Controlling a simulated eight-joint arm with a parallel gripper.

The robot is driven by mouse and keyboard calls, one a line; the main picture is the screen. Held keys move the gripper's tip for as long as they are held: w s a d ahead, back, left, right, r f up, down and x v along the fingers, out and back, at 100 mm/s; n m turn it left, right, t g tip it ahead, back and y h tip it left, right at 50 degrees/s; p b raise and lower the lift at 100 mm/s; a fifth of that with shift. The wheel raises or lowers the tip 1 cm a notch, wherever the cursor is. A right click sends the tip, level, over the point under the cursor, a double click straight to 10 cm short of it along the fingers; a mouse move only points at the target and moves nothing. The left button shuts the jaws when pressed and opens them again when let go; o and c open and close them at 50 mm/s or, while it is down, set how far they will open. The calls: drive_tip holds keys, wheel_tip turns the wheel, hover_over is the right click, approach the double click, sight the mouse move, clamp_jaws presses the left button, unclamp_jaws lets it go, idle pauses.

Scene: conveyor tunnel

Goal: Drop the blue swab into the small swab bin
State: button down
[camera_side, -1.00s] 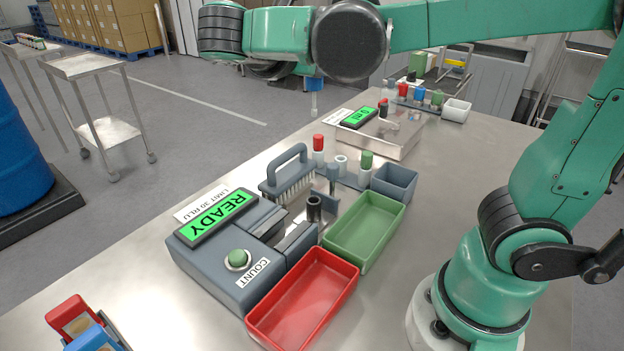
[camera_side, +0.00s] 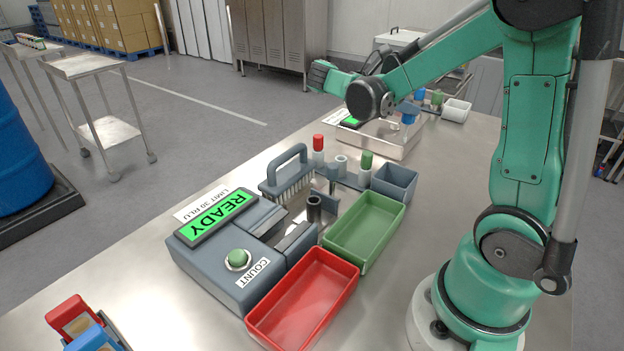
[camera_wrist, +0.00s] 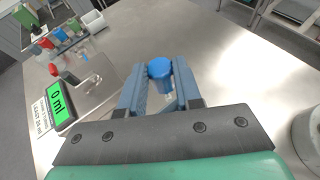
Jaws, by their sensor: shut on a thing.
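My gripper (camera_wrist: 159,76) is shut on the blue swab (camera_wrist: 160,69), whose blue cap shows between the fingers in the wrist view. Its pale lower part is partly hidden. In the side view the swab (camera_side: 408,118) hangs over the back of the bench, near the right end of the clear tray. A small white bin (camera_side: 456,110) stands just right of it, and shows at the upper left of the wrist view (camera_wrist: 94,21). A small grey bin (camera_side: 394,182) stands nearer, beside the green tray. I cannot tell which is the swab bin.
A clear tray (camera_side: 398,150) with a green "0 ml" display (camera_wrist: 63,105) lies close by. A rack of coloured caps (camera_wrist: 58,37) stands behind it. A green tray (camera_side: 366,232), red tray (camera_side: 303,300) and READY counter (camera_side: 222,262) are nearer. Bench right of the tray is clear.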

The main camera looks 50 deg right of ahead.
drive_tip(key=shift+s+d+f, duration=0.1)
drive_tip(key=shift+f, duration=2.9)
drive_tip(key=c, duration=0.5)
unclamp_jaws()
approach(404, 137)
drive_tip(key=x, duration=0.3)
drive_tip(key=shift+r, duration=0.1)
